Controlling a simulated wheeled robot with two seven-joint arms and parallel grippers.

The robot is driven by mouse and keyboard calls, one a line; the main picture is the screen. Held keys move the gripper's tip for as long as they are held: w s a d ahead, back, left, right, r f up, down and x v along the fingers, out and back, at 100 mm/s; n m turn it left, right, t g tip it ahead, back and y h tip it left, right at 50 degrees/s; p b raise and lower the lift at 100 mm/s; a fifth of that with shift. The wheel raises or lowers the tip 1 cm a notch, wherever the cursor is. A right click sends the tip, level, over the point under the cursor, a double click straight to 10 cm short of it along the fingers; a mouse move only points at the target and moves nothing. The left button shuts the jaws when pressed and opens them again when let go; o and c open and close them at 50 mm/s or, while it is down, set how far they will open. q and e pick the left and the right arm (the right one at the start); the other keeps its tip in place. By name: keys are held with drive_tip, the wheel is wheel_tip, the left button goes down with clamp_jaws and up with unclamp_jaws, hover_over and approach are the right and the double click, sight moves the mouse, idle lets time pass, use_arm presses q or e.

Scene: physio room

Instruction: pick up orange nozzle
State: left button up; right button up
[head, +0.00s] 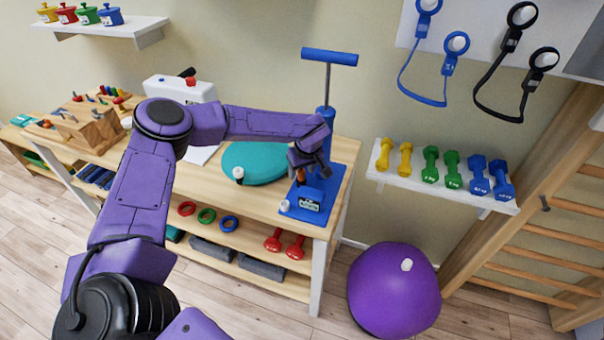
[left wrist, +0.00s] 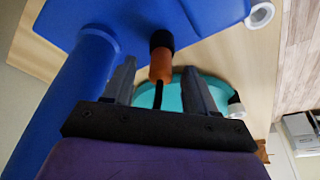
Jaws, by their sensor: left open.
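The orange nozzle (head: 301,175) shows as a small orange and black piece by the blue pump (head: 325,120), partly hidden by my left gripper (head: 309,167). In the left wrist view the nozzle (left wrist: 160,66) has a black cap at one end and a thin dark stem at the other. It appears between the two spread fingers of my left gripper (left wrist: 159,78), with gaps on both sides. I cannot tell how deep between the fingers it is. The left gripper is open and holds nothing. My right gripper is not in view.
The pump's blue base (head: 333,180) carries a gauge box (head: 311,199) at the right end of the wooden table (head: 262,200). A teal cushion (head: 250,160) with a white valve lies to the left. A purple ball (head: 393,295) is on the floor; a dumbbell shelf (head: 450,190) is at right.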

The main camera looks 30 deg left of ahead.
use_arm(q)
drive_tip(key=shift+w+a+f, duration=0.1)
drive_tip(key=shift+a+f, duration=0.1)
drive_tip(key=shift+f, duration=0.5)
drive_tip(key=c, duration=1)
clamp_jaws()
drive_tip(key=shift+r, duration=0.15)
